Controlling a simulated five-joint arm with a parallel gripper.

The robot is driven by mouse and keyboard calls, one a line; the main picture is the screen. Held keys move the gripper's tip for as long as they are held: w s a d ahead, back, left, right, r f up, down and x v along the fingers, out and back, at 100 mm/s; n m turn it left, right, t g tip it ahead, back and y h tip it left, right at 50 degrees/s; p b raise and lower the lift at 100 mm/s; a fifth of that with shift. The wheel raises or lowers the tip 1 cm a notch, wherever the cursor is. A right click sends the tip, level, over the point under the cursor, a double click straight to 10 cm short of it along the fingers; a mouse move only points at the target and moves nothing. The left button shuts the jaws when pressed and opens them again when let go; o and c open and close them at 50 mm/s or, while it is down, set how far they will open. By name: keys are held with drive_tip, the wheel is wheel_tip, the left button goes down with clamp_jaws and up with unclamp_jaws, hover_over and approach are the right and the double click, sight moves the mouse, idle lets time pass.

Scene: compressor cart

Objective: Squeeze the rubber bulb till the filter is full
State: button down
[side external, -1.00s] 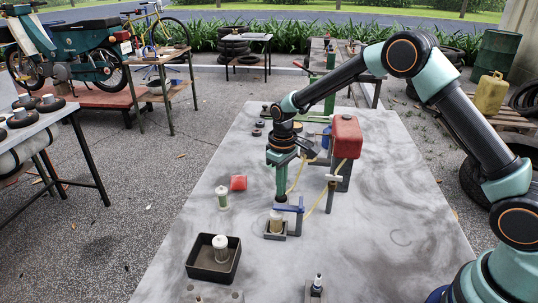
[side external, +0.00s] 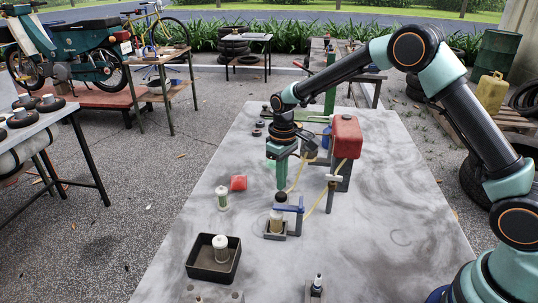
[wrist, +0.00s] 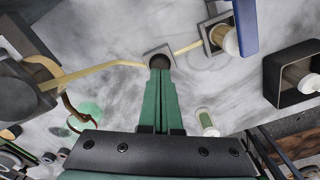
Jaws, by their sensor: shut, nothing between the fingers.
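The dark round rubber bulb (side external: 281,197) sits on a small block on the bench, just below my gripper (side external: 282,187). In the wrist view the bulb (wrist: 152,60) lies at the tips of my gripper (wrist: 160,70), with a yellow hose on each side. My green fingers are together and empty, pointing down above the bulb. The filter (side external: 277,224) stands upright in a small square tray in front of the bulb, its lower part tan. In the wrist view the filter (wrist: 229,42) shows right of the bulb; its fill level is unclear.
A red tank (side external: 345,135) on a stand is behind right, with a yellow hose.

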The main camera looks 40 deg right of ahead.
drive_tip(key=shift+r, duration=2.5)
drive_tip(key=s+d+r+m+t, duration=0.1)
drive_tip(key=s+d+r+t, duration=0.2)
drive_tip(key=s+r, duration=0.8)
drive_tip(key=s+d+r+m+t, duration=0.1)
drive_tip(key=s+r+m+t, duration=0.1)
drive_tip(key=s, duration=0.8)
drive_tip(key=shift+d+r+t, duration=0.15)
drive_tip(key=shift+r+t, duration=0.15)
drive_tip(key=shift+r, duration=0.25)
